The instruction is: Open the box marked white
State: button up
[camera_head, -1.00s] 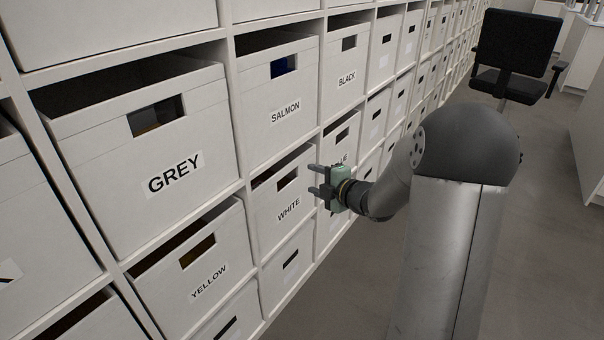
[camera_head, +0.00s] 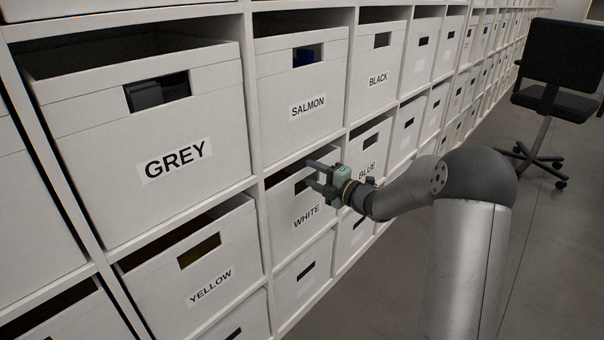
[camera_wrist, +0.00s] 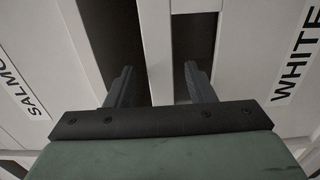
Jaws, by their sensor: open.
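The box marked WHITE (camera_head: 289,222) sits in the shelf, below SALMON and right of YELLOW, with a dark handle slot in its upper front. My gripper (camera_head: 311,173) is in front of the box's top edge, fingers pointing toward the shelf. In the wrist view the box front with the WHITE label (camera_wrist: 296,68) is at the right. One finger is by the dark gap over the box, the other by the box's slot. I cannot tell whether they touch the box.
The SALMON box (camera_head: 303,90) is directly above, the YELLOW box (camera_head: 194,268) at lower left, the BLUE box (camera_head: 367,152) to the right and the GREY box (camera_head: 150,150) at upper left. The grey floor (camera_head: 400,290) is open; an office chair (camera_head: 555,95) stands at far right.

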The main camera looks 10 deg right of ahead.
aim_at(308, 172)
jog(key=x, duration=0.4)
jog(key=shift+w+a+b, duration=0.25)
jog(key=shift+w+b, duration=0.1)
jog(key=shift+b, duration=0.05)
